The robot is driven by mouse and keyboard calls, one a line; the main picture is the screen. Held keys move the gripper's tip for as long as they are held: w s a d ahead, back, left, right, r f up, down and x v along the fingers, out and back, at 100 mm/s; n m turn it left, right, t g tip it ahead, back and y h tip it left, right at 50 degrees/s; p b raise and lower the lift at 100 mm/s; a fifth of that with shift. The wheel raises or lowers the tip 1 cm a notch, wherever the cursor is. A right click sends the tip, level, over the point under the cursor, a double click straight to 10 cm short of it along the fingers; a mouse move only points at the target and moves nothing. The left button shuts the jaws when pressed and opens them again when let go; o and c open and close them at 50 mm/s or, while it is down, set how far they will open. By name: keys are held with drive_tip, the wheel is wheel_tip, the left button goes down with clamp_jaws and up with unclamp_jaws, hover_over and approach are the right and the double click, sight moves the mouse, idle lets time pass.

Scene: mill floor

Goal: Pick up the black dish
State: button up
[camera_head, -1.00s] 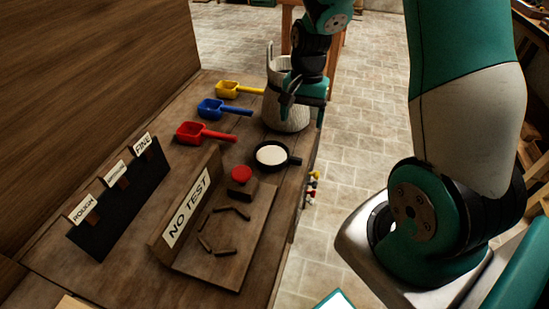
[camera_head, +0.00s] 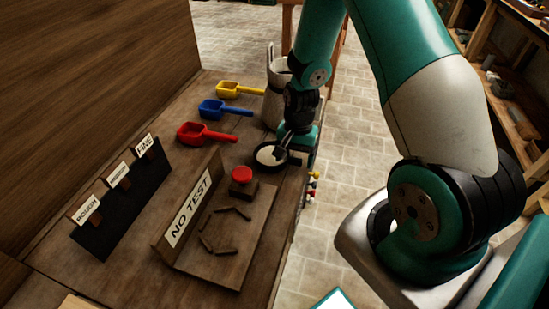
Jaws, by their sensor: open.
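The black dish (camera_head: 259,162) is a small round pan with a pale content or inner face. It sits on the wooden bench (camera_head: 225,160), behind the tray with the red button. My gripper (camera_head: 281,153) points down at the dish's right side, over its rim and the place of its short handle. The gripper hides the handle and part of the right rim. It is open; whether a finger touches the dish cannot be told.
A woven pale container (camera_head: 274,98) stands just behind my gripper. Yellow (camera_head: 229,89), blue (camera_head: 210,108) and red (camera_head: 192,132) scoops lie to the left. A wooden "NO TEST" tray (camera_head: 215,265) with a red button (camera_head: 242,174) is in front. Colored knobs (camera_head: 312,183) stick out from the bench edge.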

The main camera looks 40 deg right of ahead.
drive_tip(key=c, duration=1.1)
drive_tip(key=shift+r, duration=0.15)
